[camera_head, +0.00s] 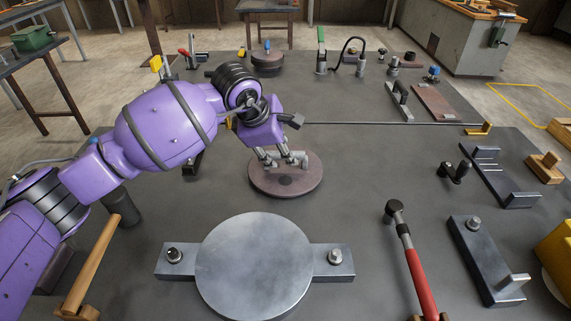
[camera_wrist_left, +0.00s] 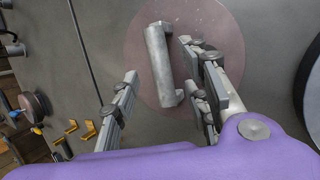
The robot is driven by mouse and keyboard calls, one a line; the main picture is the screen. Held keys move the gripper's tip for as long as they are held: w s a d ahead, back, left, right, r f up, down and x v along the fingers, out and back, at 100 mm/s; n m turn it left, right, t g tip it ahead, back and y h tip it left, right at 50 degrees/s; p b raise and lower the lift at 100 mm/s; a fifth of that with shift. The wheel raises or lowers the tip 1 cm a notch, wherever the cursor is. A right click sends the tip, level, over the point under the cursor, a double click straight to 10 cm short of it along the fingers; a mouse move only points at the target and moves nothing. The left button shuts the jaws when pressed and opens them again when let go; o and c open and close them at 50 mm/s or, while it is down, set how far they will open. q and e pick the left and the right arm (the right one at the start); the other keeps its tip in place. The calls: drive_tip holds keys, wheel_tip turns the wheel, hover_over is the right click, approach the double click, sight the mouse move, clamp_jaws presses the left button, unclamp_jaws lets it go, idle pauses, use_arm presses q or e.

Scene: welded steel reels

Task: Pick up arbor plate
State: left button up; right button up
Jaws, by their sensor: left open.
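A round, dull reddish plate, apparently the arbor plate (camera_head: 305,182), lies flat on the grey bench near the middle of the head view. In the left wrist view the plate (camera_wrist_left: 225,28) carries a grey bar handle (camera_wrist_left: 159,62). My left gripper (camera_head: 283,160) is over the plate, pointing down. In the wrist view my left gripper (camera_wrist_left: 160,78) is open, with fingers on either side of the handle and gaps visible. How high the fingertips are above the plate is hard to tell. My right gripper is not in view.
A large steel disc with two bolted ears (camera_head: 254,265) lies in front. A red-handled hammer (camera_head: 420,275) and steel fixtures (camera_head: 484,262) are at right. A wooden-handled tool (camera_head: 92,265) is at left. A long thin rod (camera_head: 390,123) lies behind the plate.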

use_arm(q)
drive_tip(key=shift+w+d+f, duration=0.15)
drive_tip(key=shift+w+f, duration=0.05)
drive_tip(key=shift+f, duration=0.45)
drive_tip(key=shift+w+d+f, duration=0.1)
drive_tip(key=shift+f, duration=0.25)
drive_tip(key=shift+w+d+f, duration=0.1)
drive_tip(key=shift+f, duration=0.1)
drive_tip(key=shift+w+f, duration=0.1)
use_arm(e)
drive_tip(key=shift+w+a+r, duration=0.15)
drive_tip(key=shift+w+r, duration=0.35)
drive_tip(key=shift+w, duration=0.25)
use_arm(q)
drive_tip(key=c, duration=1)
clamp_jaws()
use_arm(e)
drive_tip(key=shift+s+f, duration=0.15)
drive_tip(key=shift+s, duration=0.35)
